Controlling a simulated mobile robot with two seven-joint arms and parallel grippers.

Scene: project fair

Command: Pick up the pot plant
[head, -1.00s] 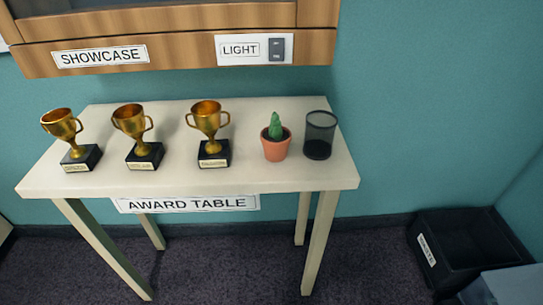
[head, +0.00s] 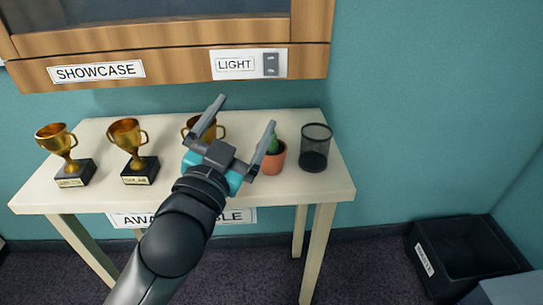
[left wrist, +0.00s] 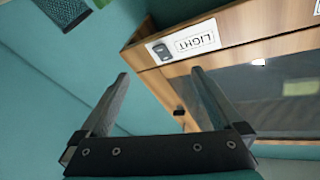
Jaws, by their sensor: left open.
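The pot plant, a small green cactus in a terracotta pot (head: 273,161), stands upright on the right half of the award table (head: 335,190). My left gripper (head: 247,112) is open and empty, raised in front of the table just left of the plant. One of its fingers covers part of the cactus in the head view. In the left wrist view, the open jaws (left wrist: 160,90) point toward the wall and showcase, with nothing between them. The plant does not show clearly in that view.
A dark mesh cup (head: 315,150) stands close to the right of the plant. Gold trophies (head: 128,140) stand to the left, one partly hidden behind my gripper. The wooden showcase (head: 180,68) with a light switch (head: 271,64) overhangs behind. A black bin (head: 465,250) sits on the floor at right.

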